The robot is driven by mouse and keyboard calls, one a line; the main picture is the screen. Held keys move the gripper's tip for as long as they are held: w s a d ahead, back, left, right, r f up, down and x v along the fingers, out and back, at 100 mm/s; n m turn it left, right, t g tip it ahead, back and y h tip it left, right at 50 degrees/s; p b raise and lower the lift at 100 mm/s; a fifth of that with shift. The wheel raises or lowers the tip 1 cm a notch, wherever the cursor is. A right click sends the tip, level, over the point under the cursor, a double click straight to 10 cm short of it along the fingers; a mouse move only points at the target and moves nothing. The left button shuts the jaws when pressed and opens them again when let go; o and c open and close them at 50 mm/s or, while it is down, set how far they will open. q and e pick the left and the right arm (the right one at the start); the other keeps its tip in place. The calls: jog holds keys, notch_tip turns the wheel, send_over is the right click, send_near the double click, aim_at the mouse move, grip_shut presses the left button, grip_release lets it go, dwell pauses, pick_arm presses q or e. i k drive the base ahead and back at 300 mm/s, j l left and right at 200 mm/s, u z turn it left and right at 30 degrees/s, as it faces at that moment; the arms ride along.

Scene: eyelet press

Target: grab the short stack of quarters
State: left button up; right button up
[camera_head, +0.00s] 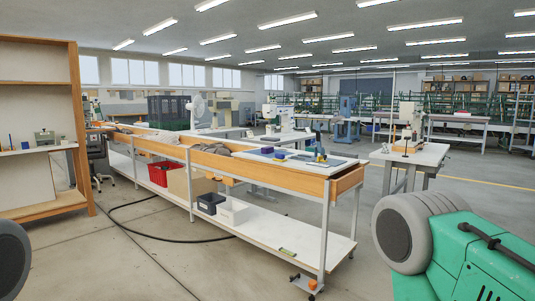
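I cannot make out a short stack of quarters in the head view. A long workbench (257,160) with wooden edges runs away from me across the middle. On its near end are small purple or blue items (280,154), a small dark item with yellow (320,155) and flat pale sheets; they are too small to identify further. Neither of my grippers shows.
A wooden shelf unit (75,120) stands at the left. The bench's lower shelf holds a red crate (160,173), a dark bin (210,203) and a white box (232,211). A sewing-type machine (408,120) stands on a right-hand table. A black cable (135,232) crosses the floor.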

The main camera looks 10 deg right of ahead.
aim_at(269, 149)
jog(key=i, duration=2.25)
jog(key=i+j+z, duration=0.2)
jog(key=i+z, duration=0.2)
jog(key=i+j+z, duration=0.35)
jog(key=i, duration=0.25)
jog(key=i+j+z, duration=0.75)
jog(key=j, duration=0.3)
jog(key=i, duration=0.05)
